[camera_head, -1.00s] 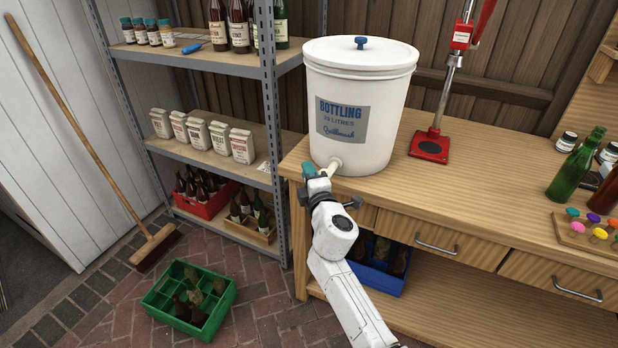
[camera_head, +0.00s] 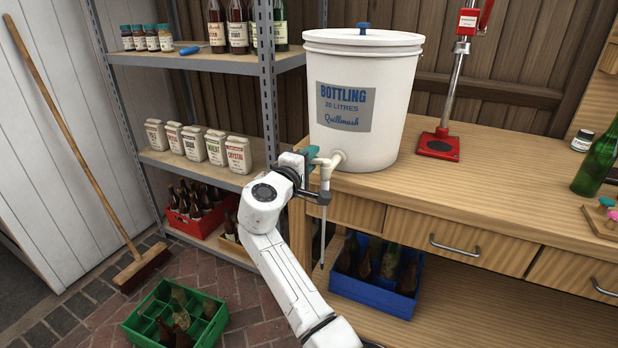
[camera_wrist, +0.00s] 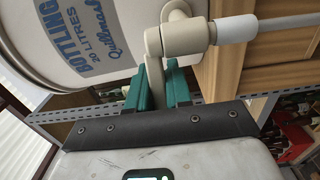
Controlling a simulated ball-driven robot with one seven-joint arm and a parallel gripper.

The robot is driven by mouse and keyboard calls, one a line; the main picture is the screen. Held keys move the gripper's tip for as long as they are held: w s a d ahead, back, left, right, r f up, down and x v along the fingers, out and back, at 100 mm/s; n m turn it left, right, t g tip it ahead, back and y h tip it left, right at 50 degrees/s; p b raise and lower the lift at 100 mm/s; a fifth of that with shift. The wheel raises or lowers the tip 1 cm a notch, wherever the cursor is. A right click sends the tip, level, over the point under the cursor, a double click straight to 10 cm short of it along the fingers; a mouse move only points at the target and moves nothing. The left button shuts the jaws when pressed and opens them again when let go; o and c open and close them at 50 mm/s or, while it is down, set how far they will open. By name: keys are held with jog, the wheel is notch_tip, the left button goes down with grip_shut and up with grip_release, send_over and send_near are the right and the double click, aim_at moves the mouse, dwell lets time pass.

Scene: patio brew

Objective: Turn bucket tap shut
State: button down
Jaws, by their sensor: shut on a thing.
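The white bottling bucket (camera_head: 360,95) stands near the bench's left end. Its cream tap (camera_head: 326,163) sticks out low on its front, and a thin pale tube hangs from it. My gripper (camera_head: 309,155) is at the tap's left side. In the wrist view, the teal fingers of my gripper (camera_wrist: 156,78) are closed around the tap's cream lever (camera_wrist: 153,45), with the tap body (camera_wrist: 185,38) just beyond. The lever is mostly hidden by the fingers and arm in the head view, so I cannot tell whether the tap is open or shut.
The wooden bench (camera_head: 455,195) carries a red bottle capper (camera_head: 437,145) and a green bottle (camera_head: 597,160). A metal shelf (camera_head: 268,90) stands close left of my gripper. A blue crate (camera_head: 375,290) sits below the bench, and a green crate (camera_head: 178,318) is on the brick floor.

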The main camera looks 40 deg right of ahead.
jog(key=shift+w+d+f+m+g+h+b, duration=0.15)
jog(key=shift+d+m+g+b, duration=0.1)
jog(key=shift+m+g+b, duration=0.6)
jog(key=shift+s+d+r+m+g+h+b, duration=0.1)
jog(key=shift+d+m+g+h+b, duration=0.3)
jog(key=shift+g, duration=0.8)
jog(key=shift+w+d+f+m+g+y+b, duration=0.1)
jog(key=shift+m+g+b, duration=0.65)
jog(key=shift+g, duration=0.3)
jog(key=c, duration=1.1)
grip_release()
jog(key=a+p, duration=0.1)
jog(key=a, duration=0.9)
jog(key=shift+w+a, duration=0.1)
jog(key=shift+a, duration=0.3)
